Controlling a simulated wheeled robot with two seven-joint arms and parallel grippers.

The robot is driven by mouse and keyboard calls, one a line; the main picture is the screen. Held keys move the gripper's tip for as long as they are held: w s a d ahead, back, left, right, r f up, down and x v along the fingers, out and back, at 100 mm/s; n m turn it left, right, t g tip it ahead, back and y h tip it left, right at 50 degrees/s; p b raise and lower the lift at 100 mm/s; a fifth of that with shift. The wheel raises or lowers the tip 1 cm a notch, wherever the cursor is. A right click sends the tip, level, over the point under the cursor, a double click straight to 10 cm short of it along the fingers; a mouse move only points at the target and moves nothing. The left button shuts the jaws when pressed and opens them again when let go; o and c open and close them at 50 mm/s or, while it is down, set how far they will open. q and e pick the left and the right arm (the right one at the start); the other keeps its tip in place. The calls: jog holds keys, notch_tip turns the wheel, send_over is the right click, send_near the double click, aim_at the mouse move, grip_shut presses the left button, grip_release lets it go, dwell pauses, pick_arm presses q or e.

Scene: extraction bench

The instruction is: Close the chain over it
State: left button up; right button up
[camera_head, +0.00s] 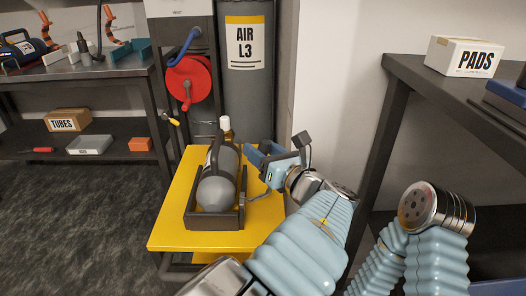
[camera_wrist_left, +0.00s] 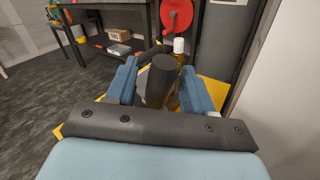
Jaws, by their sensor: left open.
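A grey cylinder (camera_head: 216,192) with a rounded end and a dark arched handle (camera_head: 217,143) lies in a dark cradle (camera_head: 213,222) on a yellow stand (camera_head: 172,226). A small pale piece (camera_head: 259,196) is at the cradle's right side; I cannot tell whether it is part of the chain. No chain shows clearly. My left gripper (camera_head: 259,160) is just right of the cylinder, with its blue fingers apart. In the left wrist view its fingers (camera_wrist_left: 160,84) stand either side of a dark upright form (camera_wrist_left: 160,76); contact is not visible. My right gripper is not in view.
A tall grey cylinder labelled AIR L3 (camera_head: 246,95) and a red hose reel (camera_head: 189,82) stand behind the stand. A bench (camera_head: 135,72) with tools is at left. A PADS box (camera_head: 463,57) sits on the right bench. The floor (camera_head: 80,225) at left is clear.

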pick_arm(q)
grip_shut()
jog(key=shift+a+r, duration=0.1)
dwell(0.3)
